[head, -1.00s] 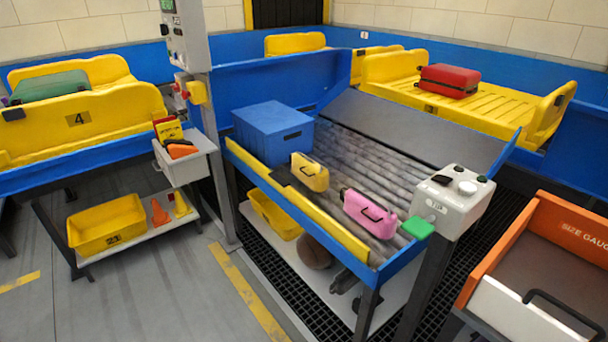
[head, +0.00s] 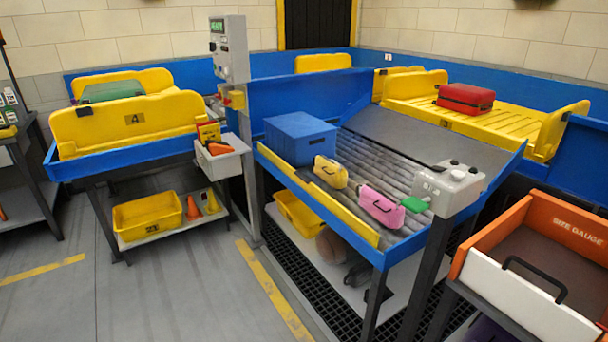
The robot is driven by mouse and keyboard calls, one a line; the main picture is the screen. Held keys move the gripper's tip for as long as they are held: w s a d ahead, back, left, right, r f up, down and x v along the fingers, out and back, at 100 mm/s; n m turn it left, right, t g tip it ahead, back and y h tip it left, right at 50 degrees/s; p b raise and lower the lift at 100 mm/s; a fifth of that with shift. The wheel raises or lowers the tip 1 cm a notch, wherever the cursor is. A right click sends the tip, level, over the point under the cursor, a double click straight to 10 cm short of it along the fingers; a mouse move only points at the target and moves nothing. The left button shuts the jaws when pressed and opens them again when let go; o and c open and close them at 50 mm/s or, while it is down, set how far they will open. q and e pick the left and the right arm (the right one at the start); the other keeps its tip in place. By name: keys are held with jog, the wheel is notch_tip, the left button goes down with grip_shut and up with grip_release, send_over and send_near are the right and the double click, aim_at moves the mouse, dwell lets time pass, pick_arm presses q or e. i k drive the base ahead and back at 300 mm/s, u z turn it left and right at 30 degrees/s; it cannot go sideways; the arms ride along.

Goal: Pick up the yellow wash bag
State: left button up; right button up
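The yellow wash bag (head: 330,172) lies on the grey roller bed (head: 380,150), close to the yellow front rail. It has a dark handle on its near side. A blue box (head: 300,138) stands behind it to the left, and a pink bag (head: 381,206) lies to its right, apart from it. Neither of my grippers shows in the head view.
The yellow rail (head: 320,197) edges the near side. An orange size gauge tray (head: 500,240) is at the right. Grey floor (head: 180,290) is clear at front left.

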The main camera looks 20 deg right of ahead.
aim_at(329, 172)
jog(key=u, duration=0.25)
jog(key=i, duration=1.6)
jog(key=z, duration=0.6)
jog(key=i, duration=1.4)
jog(key=z, duration=1.2)
